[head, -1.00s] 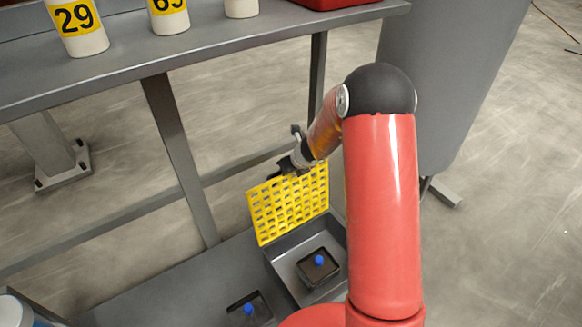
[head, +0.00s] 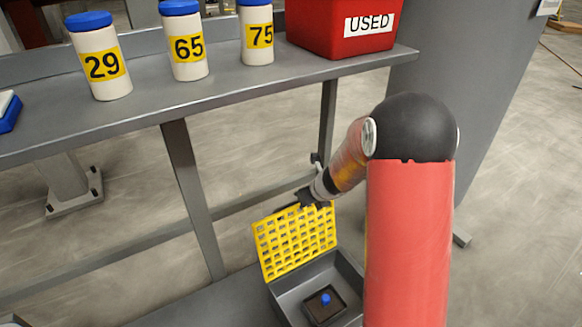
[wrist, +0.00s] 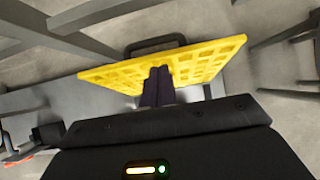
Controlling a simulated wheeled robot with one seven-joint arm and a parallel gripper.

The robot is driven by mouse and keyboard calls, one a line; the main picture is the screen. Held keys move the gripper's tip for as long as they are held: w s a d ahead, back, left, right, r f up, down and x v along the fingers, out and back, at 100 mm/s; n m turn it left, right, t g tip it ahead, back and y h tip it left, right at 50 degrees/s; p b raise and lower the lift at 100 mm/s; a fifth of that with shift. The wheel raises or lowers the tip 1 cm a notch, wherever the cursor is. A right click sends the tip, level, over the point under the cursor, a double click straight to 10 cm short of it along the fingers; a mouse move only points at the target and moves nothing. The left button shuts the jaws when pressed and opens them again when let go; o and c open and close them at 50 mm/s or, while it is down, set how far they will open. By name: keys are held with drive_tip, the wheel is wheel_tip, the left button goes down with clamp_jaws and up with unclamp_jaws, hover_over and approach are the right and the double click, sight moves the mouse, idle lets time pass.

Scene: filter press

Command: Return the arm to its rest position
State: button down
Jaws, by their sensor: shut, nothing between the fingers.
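My red arm reaches down on the right in the head view, bent at its black joint. My gripper (wrist: 158,74) is shut and empty in the wrist view, its dark fingers side by side in front of the yellow grid lid (wrist: 205,62). In the head view the gripper (head: 306,198) is small and dark at the top edge of the yellow lid (head: 296,241). I cannot tell whether it touches the lid. The lid stands raised at the back of a grey box (head: 290,301), which holds a dark block with a blue knob (head: 326,299).
A grey bench (head: 140,105) runs above, bearing white jars with blue caps marked 29 (head: 103,75), 65 (head: 185,50) and 75 (head: 257,40). A red bin labelled USED (head: 325,30) stands on its right. A large grey panel (head: 470,80) stands behind my arm. The floor at far right looks clear.

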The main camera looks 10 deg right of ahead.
drive_tip(key=s+a+r+n+y, duration=0.1)
drive_tip(key=s+a+r+n, duration=0.2)
drive_tip(key=s+r+n, duration=0.4)
drive_tip(key=s+a+r+n, duration=0.2)
drive_tip(key=s+r+n, duration=0.4)
drive_tip(key=r+n, duration=0.3)
drive_tip(key=s+d+r+n+h, duration=0.2)
drive_tip(key=s+n, duration=0.5)
drive_tip(key=s, duration=0.3)
drive_tip(key=s+d+r+n+g+h, duration=0.1)
drive_tip(key=s+d+r+n, duration=0.2)
drive_tip(key=s+n, duration=0.5)
drive_tip(key=shift+s+d+n+h, duration=0.3)
drive_tip(key=shift+s+h, duration=0.1)
drive_tip(key=shift+s, duration=0.45)
drive_tip(key=shift+d, duration=0.1)
